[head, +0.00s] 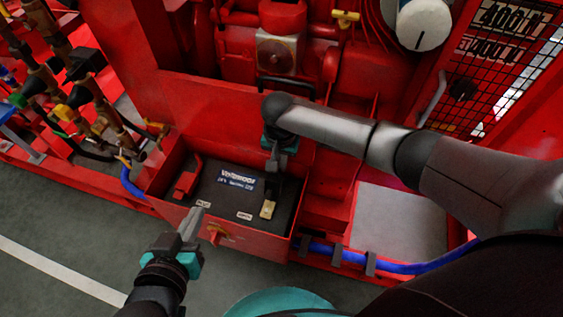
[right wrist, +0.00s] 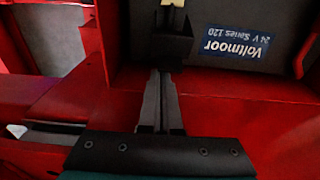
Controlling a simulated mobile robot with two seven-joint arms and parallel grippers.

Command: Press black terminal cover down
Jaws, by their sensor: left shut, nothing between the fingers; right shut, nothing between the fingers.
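The battery (head: 228,200) sits in a red open-topped box and carries a blue Voltmoor label. The black terminal cover (right wrist: 172,45) is at the battery's right end in the head view, beside a bare brass terminal (head: 268,209). The terminal also shows in the right wrist view (right wrist: 174,3). My right gripper (head: 273,168) is shut and empty, its tips at the cover's near edge in the right wrist view (right wrist: 163,76). I cannot tell whether they touch. The cover's exact tilt is unclear. My left gripper (head: 196,215) is shut and empty by the box's front wall.
A red terminal cover (head: 186,181) is at the battery's left end. The red box wall (head: 230,240) surrounds the battery. A blue hose (head: 400,267) runs along the front frame. Red engine parts (head: 285,20) stand behind. Grey floor (head: 60,220) is clear at left.

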